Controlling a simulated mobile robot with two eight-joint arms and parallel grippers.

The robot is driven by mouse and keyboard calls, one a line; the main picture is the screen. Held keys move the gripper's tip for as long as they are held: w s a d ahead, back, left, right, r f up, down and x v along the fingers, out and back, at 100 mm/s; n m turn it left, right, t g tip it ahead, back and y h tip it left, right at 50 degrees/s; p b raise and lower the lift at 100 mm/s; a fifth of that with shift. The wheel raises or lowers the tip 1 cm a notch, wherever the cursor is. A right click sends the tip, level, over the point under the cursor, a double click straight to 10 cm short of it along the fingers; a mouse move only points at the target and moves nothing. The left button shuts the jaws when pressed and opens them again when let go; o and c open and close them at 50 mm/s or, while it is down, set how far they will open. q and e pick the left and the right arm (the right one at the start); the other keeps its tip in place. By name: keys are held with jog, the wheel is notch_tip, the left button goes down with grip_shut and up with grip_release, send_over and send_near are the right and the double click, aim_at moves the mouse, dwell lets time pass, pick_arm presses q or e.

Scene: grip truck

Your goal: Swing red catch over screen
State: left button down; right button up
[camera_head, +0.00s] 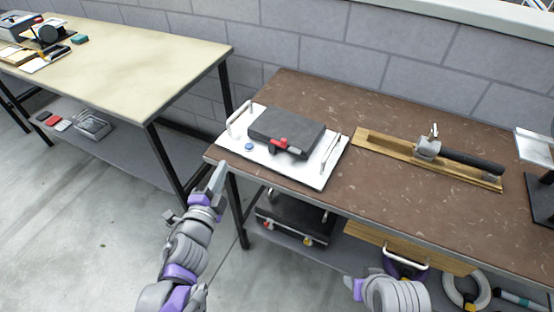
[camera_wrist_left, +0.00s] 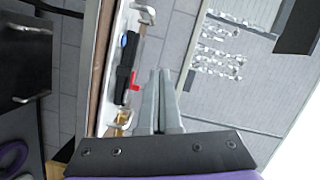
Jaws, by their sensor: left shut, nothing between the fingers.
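The red catch (camera_head: 279,143) sits at the front edge of a dark grey slab (camera_head: 287,127), which looks like the screen. The slab rests on a white board (camera_head: 312,174) on the brown table. In the left wrist view the red catch (camera_wrist_left: 135,83) shows small beside the dark slab (camera_wrist_left: 124,72). My left gripper (camera_head: 217,175) is shut and empty, in front of the table's left front corner, apart from the catch. Its closed fingers also show in the left wrist view (camera_wrist_left: 161,97). My right gripper (camera_head: 354,285) is low at the bottom, mostly hidden by its arm.
The board carries a white handle (camera_head: 238,118), a blue button (camera_head: 249,146) and a metal rod (camera_head: 330,153). A wooden jig (camera_head: 380,146) with a dark cylinder lies to the right. A shelf below holds a black case (camera_head: 290,214). A pale table (camera_head: 130,70) stands left.

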aim_at(282, 143)
pick_arm(q)
jog(key=d+f+m+g+h+b, duration=0.1)
jog(key=d+f+m+h+b, duration=0.1)
jog(key=d+f+m+h, duration=0.2)
jog(key=d+m+h, duration=0.2)
jog(key=m, duration=0.1)
jog(key=shift+s+d+f+m, duration=0.15)
jog(key=shift+d+f+m, duration=0.2)
jog(key=shift+m, duration=0.05)
pick_arm(e)
notch_tip(282, 143, down, 4)
jog(key=shift+r, duration=0.15)
pick_arm(q)
jog(key=b+x, duration=0.1)
jog(key=x, duration=1.3)
jog(key=shift+r, duration=0.1)
pick_arm(e)
jog(key=shift+f, duration=0.55)
pick_arm(q)
jog(key=shift+a, duration=0.1)
pick_arm(e)
jog(key=shift+w, duration=0.1)
